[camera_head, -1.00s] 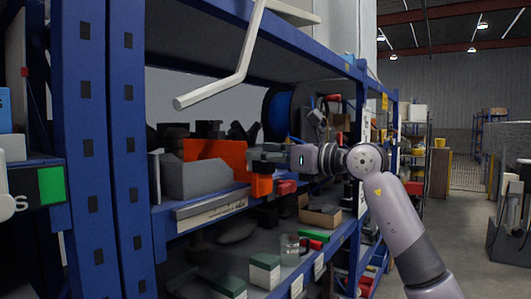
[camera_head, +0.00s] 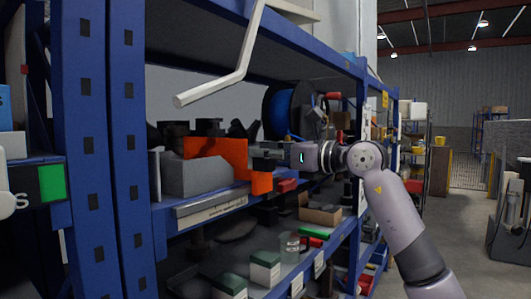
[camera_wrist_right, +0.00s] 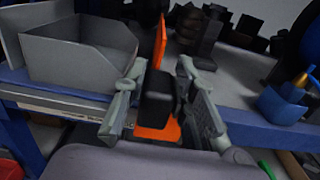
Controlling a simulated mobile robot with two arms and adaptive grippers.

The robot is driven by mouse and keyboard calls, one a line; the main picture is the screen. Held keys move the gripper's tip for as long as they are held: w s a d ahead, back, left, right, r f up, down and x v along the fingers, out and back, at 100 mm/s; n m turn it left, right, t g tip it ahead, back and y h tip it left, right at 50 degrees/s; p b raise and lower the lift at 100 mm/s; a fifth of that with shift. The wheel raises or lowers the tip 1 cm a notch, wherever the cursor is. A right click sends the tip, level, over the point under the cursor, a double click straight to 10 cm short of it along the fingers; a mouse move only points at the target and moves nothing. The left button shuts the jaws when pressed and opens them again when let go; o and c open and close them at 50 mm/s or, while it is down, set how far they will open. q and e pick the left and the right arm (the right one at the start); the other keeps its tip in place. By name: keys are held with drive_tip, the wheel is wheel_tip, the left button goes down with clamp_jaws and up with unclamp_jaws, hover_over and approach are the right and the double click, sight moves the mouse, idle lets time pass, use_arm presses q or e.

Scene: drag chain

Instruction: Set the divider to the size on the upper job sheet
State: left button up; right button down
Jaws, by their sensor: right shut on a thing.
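The orange divider (camera_head: 232,149) stands on the blue shelf beside a grey open bin (camera_head: 194,178). My right gripper (camera_head: 268,161) is at the divider's near right side. In the right wrist view the two fingers lie on either side of a black block (camera_wrist_right: 157,98), shut on it, with the orange panel (camera_wrist_right: 158,132) showing behind and below it. The block seems to belong to the divider, but the join is hidden. The grey bin (camera_wrist_right: 75,58) is left of the fingers. I cannot make out the job sheets. My left gripper is not in view.
A blue rack post (camera_head: 103,150) stands at the near left. A bent white bar (camera_head: 232,78) hangs above the shelf. A blue spool (camera_head: 277,113) and dark parts (camera_head: 207,127) are behind the divider. The lower shelf holds a glass jug (camera_head: 290,246) and green-topped boxes (camera_head: 265,268).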

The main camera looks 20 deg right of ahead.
drive_tip(key=shift+s+a+b, duration=0.7)
drive_tip(key=shift+s+a, duration=0.25)
drive_tip(key=shift+a, duration=0.3)
drive_tip(key=c, duration=1.3)
unclamp_jaws()
drive_tip(key=shift+d, duration=0.1)
drive_tip(key=v, duration=1.2)
